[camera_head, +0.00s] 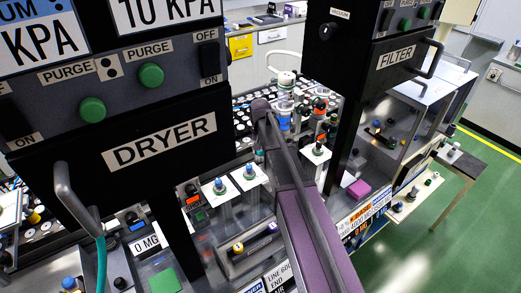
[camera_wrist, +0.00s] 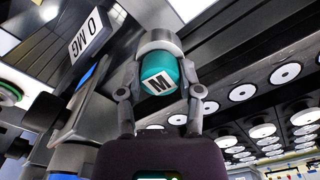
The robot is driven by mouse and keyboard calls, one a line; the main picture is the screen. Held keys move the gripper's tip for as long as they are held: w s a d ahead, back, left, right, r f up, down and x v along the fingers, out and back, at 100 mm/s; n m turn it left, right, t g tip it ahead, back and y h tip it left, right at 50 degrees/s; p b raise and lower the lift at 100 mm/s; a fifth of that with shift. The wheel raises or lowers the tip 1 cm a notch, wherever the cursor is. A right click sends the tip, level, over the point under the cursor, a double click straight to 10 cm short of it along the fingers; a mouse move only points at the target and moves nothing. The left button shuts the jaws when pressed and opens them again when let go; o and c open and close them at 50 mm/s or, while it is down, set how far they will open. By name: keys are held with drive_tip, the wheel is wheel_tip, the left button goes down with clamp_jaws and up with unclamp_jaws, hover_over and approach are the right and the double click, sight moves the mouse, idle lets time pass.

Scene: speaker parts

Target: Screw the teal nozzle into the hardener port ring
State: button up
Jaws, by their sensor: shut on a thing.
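In the wrist view my gripper (camera_wrist: 162,88) is shut on the teal nozzle (camera_wrist: 158,72), a rounded teal piece with a white label bearing a black M. One finger lies on each side of it. A grey cylindrical part (camera_wrist: 160,40) sits directly beyond the nozzle in line with it. I cannot tell whether this is the hardener port ring or part of the nozzle, nor whether any thread is engaged. In the head view a small teal spot (camera_head: 259,156) shows below the end of my arm; the gripper is mostly hidden there.
The black DRYER box (camera_head: 160,140) and the FILTER box (camera_head: 395,58) stand on either side of my arm. White plates with blue-topped fittings (camera_head: 220,186) lie near it. In the wrist view, rows of white round discs (camera_wrist: 286,73) fill the right and a "0 MG" sign (camera_wrist: 94,32) is upper left.

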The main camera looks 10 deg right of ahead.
drive_tip(key=shift+m, duration=0.5)
drive_tip(key=shift+m, duration=0.8)
drive_tip(key=shift+m, duration=0.9)
drive_tip(key=o, duration=0.6)
drive_tip(key=shift+o, duration=0.2)
